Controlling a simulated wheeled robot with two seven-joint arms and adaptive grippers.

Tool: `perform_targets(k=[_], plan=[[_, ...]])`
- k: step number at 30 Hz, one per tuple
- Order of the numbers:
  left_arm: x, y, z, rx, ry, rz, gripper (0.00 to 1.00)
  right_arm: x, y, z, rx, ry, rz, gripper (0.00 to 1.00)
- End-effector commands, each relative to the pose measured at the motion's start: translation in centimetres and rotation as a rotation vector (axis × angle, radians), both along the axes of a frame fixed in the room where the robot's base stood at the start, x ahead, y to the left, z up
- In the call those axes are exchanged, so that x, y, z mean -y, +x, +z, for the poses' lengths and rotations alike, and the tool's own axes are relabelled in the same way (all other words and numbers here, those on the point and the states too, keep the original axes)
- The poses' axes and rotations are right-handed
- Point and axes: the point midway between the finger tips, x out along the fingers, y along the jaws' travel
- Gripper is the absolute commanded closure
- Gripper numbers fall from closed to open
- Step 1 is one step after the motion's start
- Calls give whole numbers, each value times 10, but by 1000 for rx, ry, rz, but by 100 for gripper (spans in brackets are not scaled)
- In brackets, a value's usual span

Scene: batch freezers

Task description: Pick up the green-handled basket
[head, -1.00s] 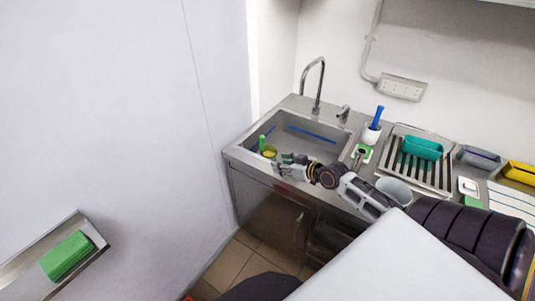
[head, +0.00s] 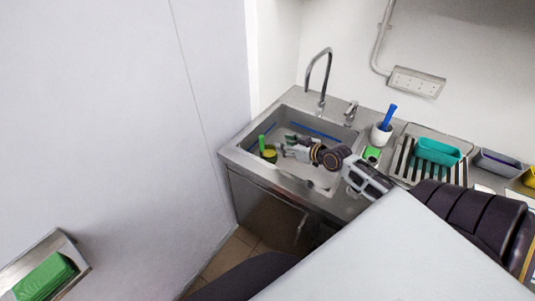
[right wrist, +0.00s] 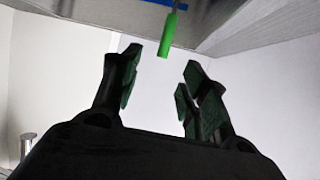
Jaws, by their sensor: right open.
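The green handle (head: 262,142) of the basket stands upright in the left part of the sink. The small yellow-green basket body (head: 270,156) sits low beside it. My right gripper (head: 284,150) is over the sink, just right of the handle, with its jaws apart and empty. In the right wrist view the green handle (right wrist: 168,32) shows beyond and between the two open fingertips (right wrist: 162,70), not visibly touching them. The basket body does not show clearly there. My left gripper is not in view.
The steel sink rim (head: 240,158) surrounds the gripper, and a tall faucet (head: 327,75) rises behind. To the right are a white cup (head: 380,135) with a blue handle and a drain rack holding a teal tray (head: 438,151). A wall stands close on the left.

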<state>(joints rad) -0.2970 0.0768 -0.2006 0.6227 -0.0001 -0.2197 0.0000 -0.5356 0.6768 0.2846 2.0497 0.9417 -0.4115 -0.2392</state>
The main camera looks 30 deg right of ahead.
Motion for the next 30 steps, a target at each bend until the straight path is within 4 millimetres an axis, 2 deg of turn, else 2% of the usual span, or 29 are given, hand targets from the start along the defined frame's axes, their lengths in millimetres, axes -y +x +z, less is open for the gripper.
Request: perform_targets(k=[6, 14, 30], plan=[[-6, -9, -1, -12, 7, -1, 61, 0, 0, 0, 0, 0, 0, 56], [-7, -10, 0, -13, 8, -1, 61, -1, 4, -2, 1, 1, 0, 56], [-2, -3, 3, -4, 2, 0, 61, -6, 33, -13, 1, 1, -1, 56]])
